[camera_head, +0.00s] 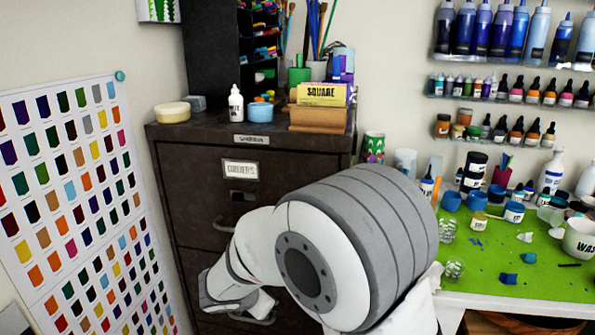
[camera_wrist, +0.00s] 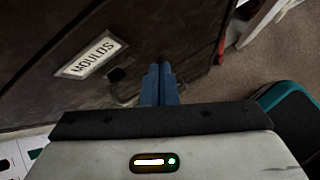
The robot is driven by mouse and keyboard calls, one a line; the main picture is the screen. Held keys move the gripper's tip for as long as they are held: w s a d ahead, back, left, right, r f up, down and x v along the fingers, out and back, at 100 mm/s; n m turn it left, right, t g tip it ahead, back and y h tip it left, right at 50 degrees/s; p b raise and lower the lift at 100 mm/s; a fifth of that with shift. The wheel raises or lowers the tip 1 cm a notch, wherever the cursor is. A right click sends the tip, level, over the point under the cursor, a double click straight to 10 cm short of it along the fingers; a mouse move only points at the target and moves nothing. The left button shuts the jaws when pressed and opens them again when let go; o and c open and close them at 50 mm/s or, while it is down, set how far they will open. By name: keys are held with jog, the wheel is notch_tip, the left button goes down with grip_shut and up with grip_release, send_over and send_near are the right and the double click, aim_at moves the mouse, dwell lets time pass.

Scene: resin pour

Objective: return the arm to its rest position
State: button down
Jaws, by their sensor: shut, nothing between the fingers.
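My gripper (camera_wrist: 159,82) shows in the wrist view with its two blue fingers together, shut and empty. It points at the front of a dark filing cabinet (camera_wrist: 45,60), close to a drawer handle (camera_wrist: 122,90) below a label reading "MOULDS" (camera_wrist: 91,55). I cannot tell whether the fingers touch the handle. In the head view my white and grey arm reaches down across the lower right of the cabinet (camera_head: 190,190). The fingertips are hidden there.
A green work mat (camera_head: 540,262) with cups and bottles lies on the table at right, near my arm. A colour chart (camera_head: 75,190) hangs at left. Bottles and boxes stand on the cabinet.

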jog(key=s+d+r+m+g, duration=0.1)
jog(key=s+d+r+m, duration=0.2)
jog(key=d+m, duration=0.25)
jog(key=s+d+r+m+g+p, duration=0.1)
jog(key=s+d+r+m+g, duration=0.2)
jog(key=d, duration=0.4)
jog(key=s+d+r+m, duration=0.2)
jog(key=d+r+m, duration=0.1)
jog(key=d+m, duration=0.35)
jog(key=s+d+r+m+y, duration=0.1)
jog(key=s+d+m, duration=0.1)
jog(key=s+m, duration=0.4)
jog(key=s+d+r+m+g+y+p, duration=0.1)
jog(key=s+d+r+m+y, duration=0.1)
jog(key=s+m, duration=0.4)
jog(key=shift+s+d+r+m, duration=0.15)
jog(key=shift+d+m, duration=0.35)
jog(key=shift+d, duration=0.25)
